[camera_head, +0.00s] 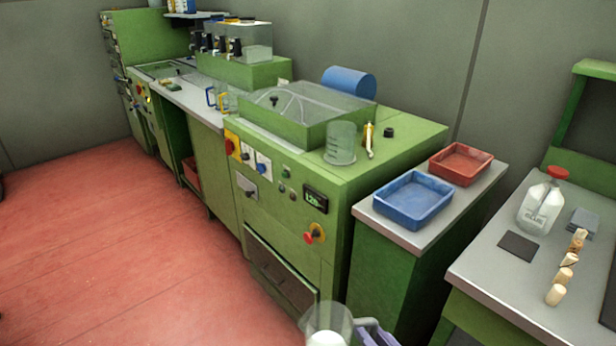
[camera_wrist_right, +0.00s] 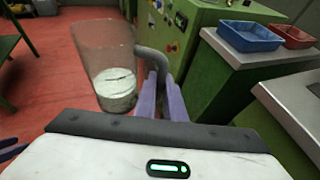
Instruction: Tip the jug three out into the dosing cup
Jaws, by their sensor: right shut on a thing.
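A clear jug with a grey handle (camera_wrist_right: 104,62) stands roughly upright in my right gripper (camera_wrist_right: 161,92), whose purple fingers are shut on the handle. White material (camera_wrist_right: 116,92) fills its lower part. In the head view the jug (camera_head: 327,318) is at the bottom edge, partly cut off, in front of the green machine and beside the right gripper (camera_head: 374,334). A clear graduated cup (camera_head: 341,143), which looks like the dosing cup, stands on the machine top, well apart from the jug. A purple piece at the wrist view's lower left may be my left gripper (camera_wrist_right: 12,150); its jaws cannot be made out.
On the machine (camera_head: 400,150) are a clear-lidded box (camera_head: 300,115), a brass-coloured part (camera_head: 369,139) and a black knob (camera_head: 389,132). Blue tray (camera_head: 413,199) and red tray (camera_head: 461,163) sit to its right.

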